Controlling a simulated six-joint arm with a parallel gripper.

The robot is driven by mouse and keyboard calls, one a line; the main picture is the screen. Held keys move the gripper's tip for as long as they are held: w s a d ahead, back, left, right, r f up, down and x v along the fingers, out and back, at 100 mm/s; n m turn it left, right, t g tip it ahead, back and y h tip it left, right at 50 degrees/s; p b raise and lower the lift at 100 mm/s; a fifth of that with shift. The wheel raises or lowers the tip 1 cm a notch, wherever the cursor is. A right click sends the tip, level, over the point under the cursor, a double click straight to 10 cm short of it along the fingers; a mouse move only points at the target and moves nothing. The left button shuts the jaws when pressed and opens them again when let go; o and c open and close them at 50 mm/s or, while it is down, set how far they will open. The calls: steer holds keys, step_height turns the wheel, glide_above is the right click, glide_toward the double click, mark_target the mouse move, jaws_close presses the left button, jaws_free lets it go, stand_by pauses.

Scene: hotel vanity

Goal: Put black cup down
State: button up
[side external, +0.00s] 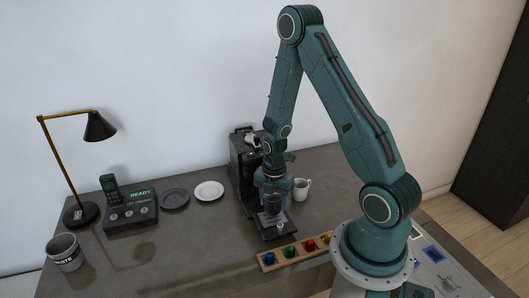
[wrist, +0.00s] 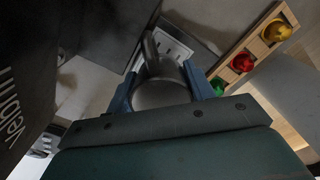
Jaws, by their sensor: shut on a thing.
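My gripper (side external: 273,190) points down in front of the black coffee machine (side external: 242,165). In the wrist view its two blue fingers (wrist: 162,88) are closed on opposite sides of the black cup (wrist: 160,96). The cup also shows as a dark shape in the side view (side external: 273,204), above or on the machine's drip tray (side external: 275,229). I cannot tell whether the cup's base touches the tray. The cup's handle points away from the gripper body in the wrist view. A dark saucer (side external: 174,199) and a white saucer (side external: 209,191) lie left of the machine.
A white mug (side external: 302,189) stands right of the machine. A wooden holder with coloured capsules (side external: 296,251) lies in front. A panel reading READY (side external: 131,214), a lamp (side external: 81,214) and a waste bin (side external: 65,253) stand on the left. The counter's front-middle is clear.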

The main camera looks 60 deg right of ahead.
steer(key=shift+f, duration=1.3)
steer(key=shift+f, duration=0.15)
steer(key=o, duration=1)
steer(key=shift+r, duration=6.15)
